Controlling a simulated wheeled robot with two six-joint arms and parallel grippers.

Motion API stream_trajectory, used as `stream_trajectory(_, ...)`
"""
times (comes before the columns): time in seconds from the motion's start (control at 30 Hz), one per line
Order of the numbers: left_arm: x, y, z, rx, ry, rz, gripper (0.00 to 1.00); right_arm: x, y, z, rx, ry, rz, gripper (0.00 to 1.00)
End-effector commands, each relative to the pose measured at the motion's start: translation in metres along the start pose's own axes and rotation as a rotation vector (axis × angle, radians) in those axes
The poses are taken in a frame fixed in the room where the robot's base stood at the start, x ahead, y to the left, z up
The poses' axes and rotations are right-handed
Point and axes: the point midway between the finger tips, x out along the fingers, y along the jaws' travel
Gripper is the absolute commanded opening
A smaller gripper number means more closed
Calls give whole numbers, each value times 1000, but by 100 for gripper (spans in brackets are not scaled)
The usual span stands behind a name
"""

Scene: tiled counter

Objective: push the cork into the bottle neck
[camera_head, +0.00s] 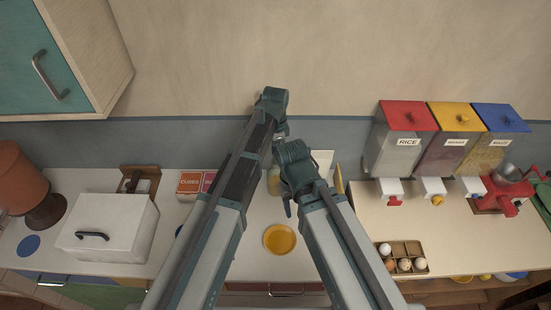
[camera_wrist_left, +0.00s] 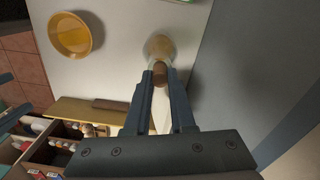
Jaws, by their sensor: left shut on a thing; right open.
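My left gripper (camera_head: 279,142) is shut on the brown cork (camera_wrist_left: 160,73), which shows between its fingertips (camera_wrist_left: 161,82) in the left wrist view. The bottle (camera_head: 273,181) stands on the counter near the back wall, pale yellowish and partly hidden by my arms in the head view. In the left wrist view the bottle (camera_wrist_left: 158,47) appears just beyond the cork, in line with it. I cannot tell whether the cork touches the neck. My right gripper (camera_head: 288,208) is open, lower and just right of the bottle; its fingers are mostly hidden.
A yellow dish (camera_head: 280,240) lies on the counter in front of the bottle. A white bread box (camera_head: 108,228) and small boxes (camera_head: 190,184) stand left. Dispensers (camera_head: 400,150), an egg tray (camera_head: 403,251) and a red grinder (camera_head: 508,190) stand right.

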Motion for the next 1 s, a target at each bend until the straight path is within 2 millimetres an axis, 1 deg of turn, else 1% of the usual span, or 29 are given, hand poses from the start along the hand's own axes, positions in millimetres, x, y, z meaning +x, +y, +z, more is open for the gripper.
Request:
stream_trajectory(0.03, 7, 0, 0, 0, 0, 0, 0, 7, -1, 0, 0, 0, 0, 50)
stream_trajectory(0.27, 4, 0, 0, 0, 0, 0, 0, 4, 0, 0, 1, 0, 0, 50)
stream_trajectory(0.43, 9, 0, 0, 0, 0, 0, 0, 9, -1, -1, 0, 0, 0, 50)
stream_trajectory(0.47, 8, 0, 0, 0, 0, 0, 24, 8, -1, 0, 0, 0, 0, 50)
stream_trajectory(0.6, 7, 0, 0, 0, 0, 0, 49, 7, -1, 0, 0, 0, 0, 50)
stream_trajectory(0.63, 7, 0, 0, 0, 0, 0, 52, 7, -1, 0, 0, 0, 0, 50)
stream_trajectory(1.0, 5, 0, 0, 0, 0, 0, 52, 5, 0, 0, 0, 0, 0, 50)
